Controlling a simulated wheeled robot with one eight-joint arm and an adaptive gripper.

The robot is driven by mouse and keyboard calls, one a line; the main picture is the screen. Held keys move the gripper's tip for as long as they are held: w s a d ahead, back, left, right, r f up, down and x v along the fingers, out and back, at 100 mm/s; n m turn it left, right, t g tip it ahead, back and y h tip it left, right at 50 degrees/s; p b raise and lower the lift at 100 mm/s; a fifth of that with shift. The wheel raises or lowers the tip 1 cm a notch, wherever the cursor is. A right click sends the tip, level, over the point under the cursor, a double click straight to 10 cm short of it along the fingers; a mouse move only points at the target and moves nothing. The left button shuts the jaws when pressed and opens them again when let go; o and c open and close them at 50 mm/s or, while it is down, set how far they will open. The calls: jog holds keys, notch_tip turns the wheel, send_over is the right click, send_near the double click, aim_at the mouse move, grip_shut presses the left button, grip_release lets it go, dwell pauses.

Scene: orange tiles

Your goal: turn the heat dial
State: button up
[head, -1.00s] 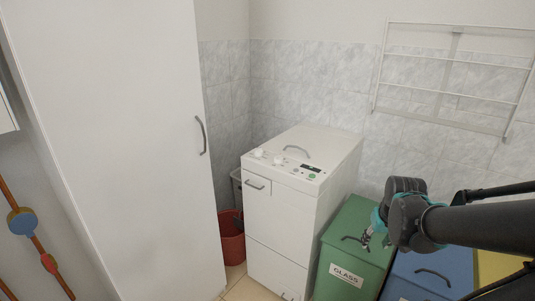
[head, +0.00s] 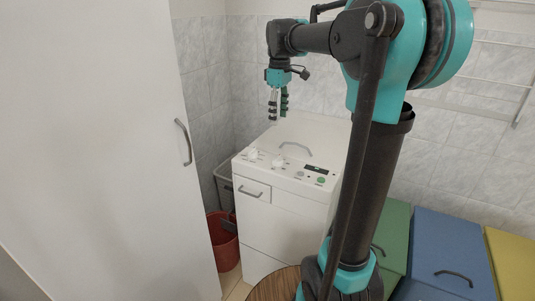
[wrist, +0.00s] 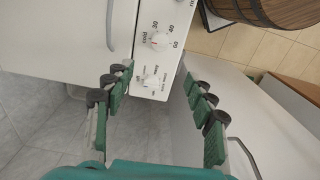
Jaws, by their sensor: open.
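The white machine (head: 262,222) has a control panel on its sloped top front edge with two white dials. The heat dial (wrist: 158,40), marked cold, 30, 40 and 60, is plainly visible in the wrist view. In the head view it is the right-hand dial (head: 278,162). The other dial (wrist: 152,82) has worded settings and lies between my fingers as seen in the wrist view; it is the left-hand dial in the head view (head: 252,154). My gripper (head: 279,116) is open and empty, pointing down above the machine, touching neither dial.
A tall white cupboard (head: 110,150) stands close on the left, its handle (head: 184,142) facing the machine. A red bucket (head: 223,240) sits between them. Green (head: 396,235), blue (head: 440,250) and yellow (head: 510,255) bins stand on the right. A lid handle (head: 295,148) rises behind the panel.

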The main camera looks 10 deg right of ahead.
aim_at(278, 156)
notch_tip(278, 156, down, 17)
jog(key=shift+r, duration=0.1)
dwell(0.4)
jog(key=c, duration=1.2)
